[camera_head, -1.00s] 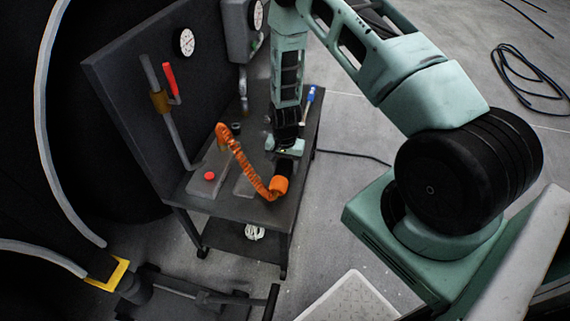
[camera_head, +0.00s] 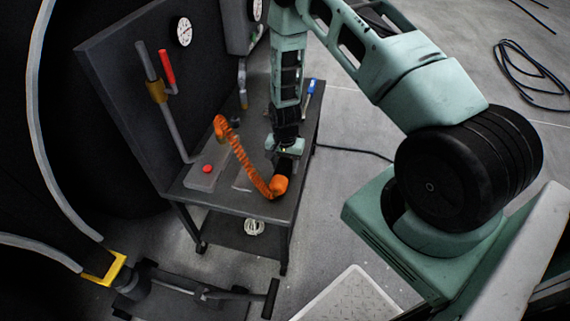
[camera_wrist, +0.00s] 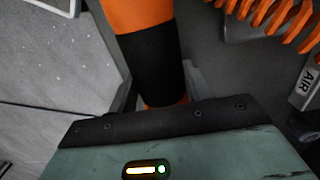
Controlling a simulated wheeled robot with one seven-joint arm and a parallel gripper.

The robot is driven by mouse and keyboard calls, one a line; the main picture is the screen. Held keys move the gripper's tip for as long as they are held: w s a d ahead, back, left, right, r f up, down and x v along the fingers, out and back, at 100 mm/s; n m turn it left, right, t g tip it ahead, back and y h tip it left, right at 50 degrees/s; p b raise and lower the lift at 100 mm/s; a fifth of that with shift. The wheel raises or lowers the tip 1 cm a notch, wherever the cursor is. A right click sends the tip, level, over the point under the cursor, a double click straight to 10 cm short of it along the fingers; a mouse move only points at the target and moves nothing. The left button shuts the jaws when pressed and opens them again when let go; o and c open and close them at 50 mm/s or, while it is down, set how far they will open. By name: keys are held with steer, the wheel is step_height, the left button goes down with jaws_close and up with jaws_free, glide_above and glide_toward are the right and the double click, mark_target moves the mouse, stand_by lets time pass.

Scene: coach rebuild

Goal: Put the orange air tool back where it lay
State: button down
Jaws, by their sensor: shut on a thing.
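The orange air tool (camera_head: 279,185) has a black band around its body. It is at the front right part of the dark cart top (camera_head: 240,204). My gripper (camera_head: 284,166) points down over the cart and is shut on the tool. In the wrist view the tool (camera_wrist: 138,12) stands between my fingers, with the black band at the grip. I cannot tell whether the tool touches the cart top. An orange coiled hose (camera_head: 243,157) runs from the tool up to the left. The fingertips are mostly hidden in the head view.
A grey box with a red button (camera_head: 207,169) sits left of the tool. A pipe with a red lever (camera_head: 167,67) and a gauge (camera_head: 184,31) are at the back panel. A blue-handled tool (camera_head: 312,85) lies at the right rear.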

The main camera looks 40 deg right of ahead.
steer(key=shift+f, duration=0.3)
stand_by(0.6)
steer(key=c, duration=0.6)
jaws_free()
steer(key=shift+o, duration=0.2)
steer(key=shift+f, duration=0.1)
step_height(320, 180, up, 18)
steer(key=p, duration=0.1)
steer(key=shift+w+d+f, duration=0.2)
steer(key=shift+w+f, duration=0.05)
steer(key=s+a+r+n+y+p, duration=0.1)
steer(key=s+a+r+n+p, duration=0.3)
steer(key=a+r, duration=0.6)
steer(key=s+a+r+n+p, duration=0.3)
steer(key=s+a+r+n, duration=0.2)
steer(key=a+r, duration=0.55)
steer(key=s+a+r+n+p, duration=0.3)
steer(key=s+r+n, duration=0.6)
steer(key=s, duration=0.6)
steer(key=shift+s+a+r+h, duration=0.3)
steer(key=shift+s+a+r, duration=0.1)
steer(key=shift+a+r, duration=0.35)
